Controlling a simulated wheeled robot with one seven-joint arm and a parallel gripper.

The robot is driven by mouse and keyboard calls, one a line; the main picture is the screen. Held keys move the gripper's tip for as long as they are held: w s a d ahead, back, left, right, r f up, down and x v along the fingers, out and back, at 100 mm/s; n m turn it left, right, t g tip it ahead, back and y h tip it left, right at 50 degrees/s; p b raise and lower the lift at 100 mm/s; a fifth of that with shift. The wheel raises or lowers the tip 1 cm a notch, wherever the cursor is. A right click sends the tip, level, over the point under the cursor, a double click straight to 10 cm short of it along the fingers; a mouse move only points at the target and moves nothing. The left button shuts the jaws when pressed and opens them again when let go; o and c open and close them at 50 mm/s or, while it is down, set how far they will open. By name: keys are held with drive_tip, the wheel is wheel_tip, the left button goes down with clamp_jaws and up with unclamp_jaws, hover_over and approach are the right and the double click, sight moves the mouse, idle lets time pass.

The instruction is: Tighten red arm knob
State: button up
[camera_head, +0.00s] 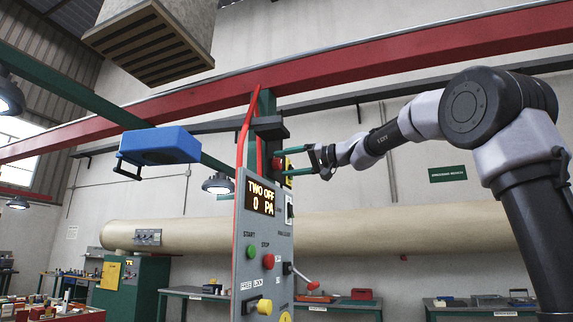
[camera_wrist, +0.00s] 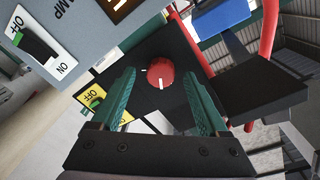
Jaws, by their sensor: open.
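The red arm knob (camera_wrist: 160,74) is a round knob with a white pointer line, mounted on a black block (camera_wrist: 135,62). It also shows small in the head view (camera_head: 277,163), on the post above the grey panel. My gripper (camera_head: 287,162) reaches in from the right, with its green fingers apart. In the wrist view my gripper (camera_wrist: 159,77) is open, with one finger on each side of the knob's outline. Gaps show between knob and fingers, so it is not gripped. I cannot tell how far the fingertips reach along the knob.
The grey control panel (camera_head: 265,228) with display, buttons and switches stands just below. Red hoses (camera_head: 245,130) run along the post. A blue box (camera_head: 160,146) hangs to the left.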

drive_tip(key=shift+a, duration=0.2)
clamp_jaws()
